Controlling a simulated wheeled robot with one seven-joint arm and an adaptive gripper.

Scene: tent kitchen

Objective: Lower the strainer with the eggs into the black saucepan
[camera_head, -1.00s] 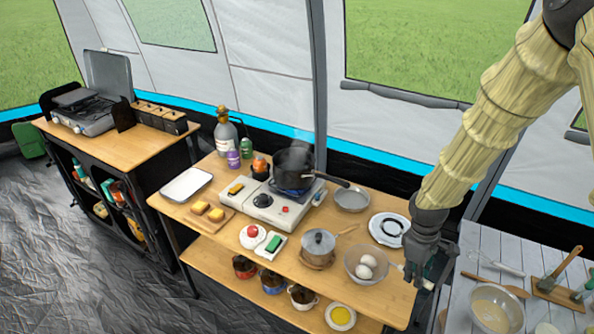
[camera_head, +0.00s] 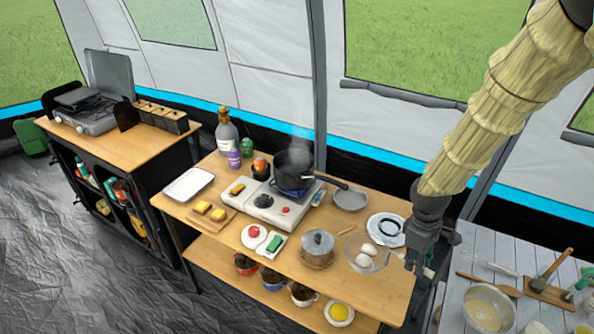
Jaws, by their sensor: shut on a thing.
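The black saucepan (camera_head: 284,171) stands on the lit burner of the white camp stove, with steam above it and its handle pointing right. Two white eggs (camera_head: 363,260) sit in the strainer, over or in a clear glass bowl (camera_head: 348,256) at the table's right front. The strainer's mesh is too fine to make out, and I cannot tell how far it clears the bowl. My gripper (camera_head: 418,264) is at the table's right edge, shut on the strainer's handle (camera_head: 395,267), right of the eggs.
A lidded grey pot (camera_head: 318,243) stands left of the bowl. Bottles (camera_head: 227,136) stand behind the stove's left side. A white side table (camera_head: 462,258) holds utensils and a bowl.

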